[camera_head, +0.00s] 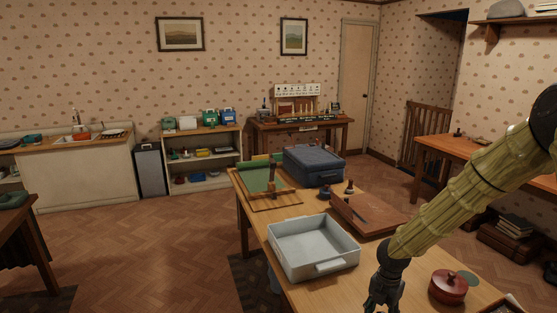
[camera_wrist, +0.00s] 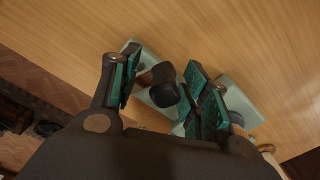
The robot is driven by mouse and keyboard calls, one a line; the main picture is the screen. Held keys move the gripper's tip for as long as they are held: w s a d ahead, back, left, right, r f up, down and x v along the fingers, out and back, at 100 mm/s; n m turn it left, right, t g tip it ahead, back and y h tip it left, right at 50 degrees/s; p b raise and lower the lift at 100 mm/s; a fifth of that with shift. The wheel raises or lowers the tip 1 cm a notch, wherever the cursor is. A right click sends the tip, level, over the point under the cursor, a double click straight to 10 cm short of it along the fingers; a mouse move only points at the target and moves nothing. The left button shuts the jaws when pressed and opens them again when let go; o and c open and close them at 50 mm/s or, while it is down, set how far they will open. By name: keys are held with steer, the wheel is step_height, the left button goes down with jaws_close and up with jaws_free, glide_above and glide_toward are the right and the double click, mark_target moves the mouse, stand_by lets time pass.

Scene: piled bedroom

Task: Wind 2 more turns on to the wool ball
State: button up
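My gripper (camera_head: 376,303) points down over the near part of the wooden table at the bottom of the head view. In the wrist view, my gripper (camera_wrist: 162,92) has its teal-padded fingers spread apart. A dark rounded knob (camera_wrist: 164,93) on a brown stem shows between them, with gaps at its sides, so it does not look clamped. Pale grey-green flat parts (camera_wrist: 241,103) lie beneath the knob and fingers. I cannot tell whether these belong to a wool winder. No wool ball can be made out; my gripper hides part of that area.
A pale grey tray (camera_head: 312,248) stands left of my gripper on the table. A red round lidded pot (camera_head: 448,288) sits to the right, by a green disc (camera_head: 469,277). A brown sloped board (camera_head: 370,214), a blue-grey case (camera_head: 313,165) and a green mat (camera_head: 262,177) are farther back.

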steer(key=shift+r+p, duration=2.95)
steer(key=shift+r, duration=0.55)
steer(key=shift+f, duration=0.1)
